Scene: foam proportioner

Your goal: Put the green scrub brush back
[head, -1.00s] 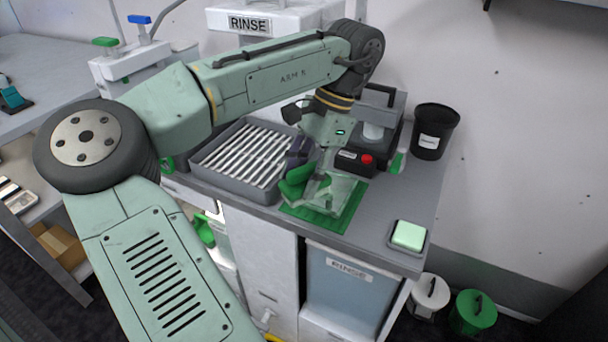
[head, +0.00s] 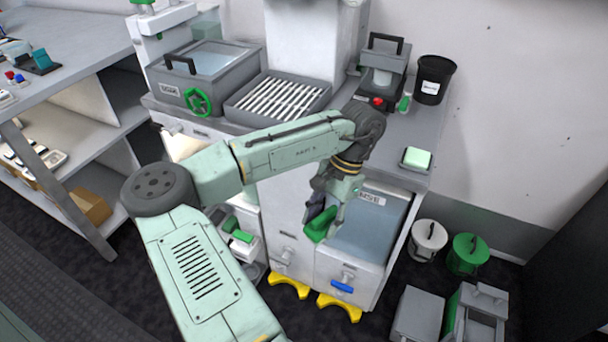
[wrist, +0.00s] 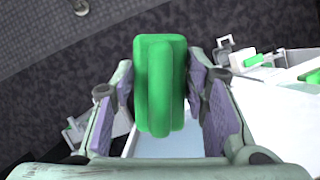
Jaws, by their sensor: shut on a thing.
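The green mat on the counter is hidden behind my arm in the head view.
On the counter are a ribbed grey tray (head: 280,97), a black bucket (head: 433,80) and a pale green sponge in a dish (head: 416,158). White (head: 428,238) and green (head: 467,253) lidded buckets stand on the floor at the right. Yellow feet (head: 340,307) stick out below the cabinet.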

